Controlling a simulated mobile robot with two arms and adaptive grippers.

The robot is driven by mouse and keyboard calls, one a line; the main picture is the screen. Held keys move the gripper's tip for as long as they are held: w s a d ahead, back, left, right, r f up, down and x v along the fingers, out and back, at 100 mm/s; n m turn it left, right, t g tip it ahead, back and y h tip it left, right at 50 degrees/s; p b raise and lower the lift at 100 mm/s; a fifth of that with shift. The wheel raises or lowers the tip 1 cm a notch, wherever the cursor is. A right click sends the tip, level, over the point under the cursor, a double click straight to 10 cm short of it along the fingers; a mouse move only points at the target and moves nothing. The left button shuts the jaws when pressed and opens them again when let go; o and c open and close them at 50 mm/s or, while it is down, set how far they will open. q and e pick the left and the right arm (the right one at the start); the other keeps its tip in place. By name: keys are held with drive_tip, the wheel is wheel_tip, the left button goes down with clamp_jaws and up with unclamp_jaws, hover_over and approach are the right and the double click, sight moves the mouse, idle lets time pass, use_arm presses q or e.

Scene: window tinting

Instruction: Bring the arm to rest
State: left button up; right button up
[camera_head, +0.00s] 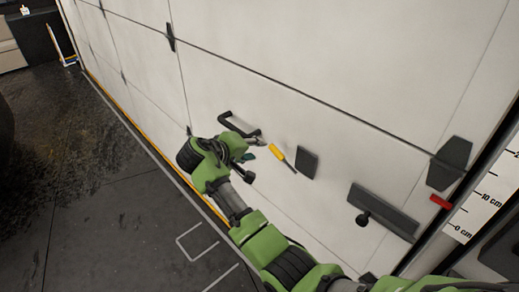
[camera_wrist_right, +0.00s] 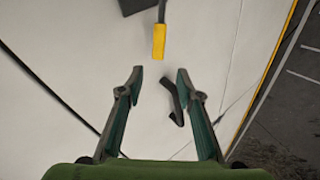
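My right gripper (camera_head: 247,160) is in the head view over the white panelled surface, on a green arm from the lower right. In the right wrist view its two fingers (camera_wrist_right: 160,73) stand apart with a clear gap, so it is open and empty. A dark, bent tool (camera_wrist_right: 172,100) shows between and beyond the fingers, apart from both. Just ahead of the tips is a yellow-handled tool (camera_wrist_right: 159,42), which in the head view (camera_head: 278,153) lies right of the gripper. My left gripper is not in view.
On the white surface (camera_head: 330,60) lie a black looped-handle tool (camera_head: 232,124), a dark square pad (camera_head: 307,161), a dark plate with a knob (camera_head: 395,217), another dark pad (camera_head: 450,163) and a red piece (camera_head: 440,202). A marked ruler (camera_head: 485,205) is at right. Dark floor (camera_head: 90,230) is open at left.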

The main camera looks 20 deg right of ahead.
idle(0.4)
drive_tip(key=s+a+f+n+g+y+b, duration=0.15)
drive_tip(key=s+f, duration=0.25)
drive_tip(key=f, duration=0.8)
drive_tip(key=s+f+n+y+p, duration=0.15)
drive_tip(key=s+f, duration=0.25)
drive_tip(key=f, duration=0.8)
drive_tip(key=s+f+n+y+b, duration=0.15)
drive_tip(key=s+f, duration=0.25)
drive_tip(key=f, duration=0.7)
drive_tip(key=s+f+m+g+y+b, duration=0.1)
drive_tip(key=s+f+g+y, duration=0.15)
drive_tip(key=s+f, duration=1.55)
drive_tip(key=s+d+f+m+y, duration=0.1)
drive_tip(key=s+f, duration=0.2)
drive_tip(key=s, duration=0.7)
drive_tip(key=s+d+f+m+g, duration=0.1)
drive_tip(key=s+f, duration=0.2)
drive_tip(key=s, duration=0.6)
drive_tip(key=s+d+f+m+y+b, duration=0.1)
drive_tip(key=s+f, duration=0.3)
drive_tip(key=s, duration=0.6)
drive_tip(key=shift+s+g+y, duration=0.3)
drive_tip(key=shift+s, duration=0.05)
drive_tip(key=shift+d+f+m, duration=0.1)
drive_tip(key=shift+m, duration=0.15)
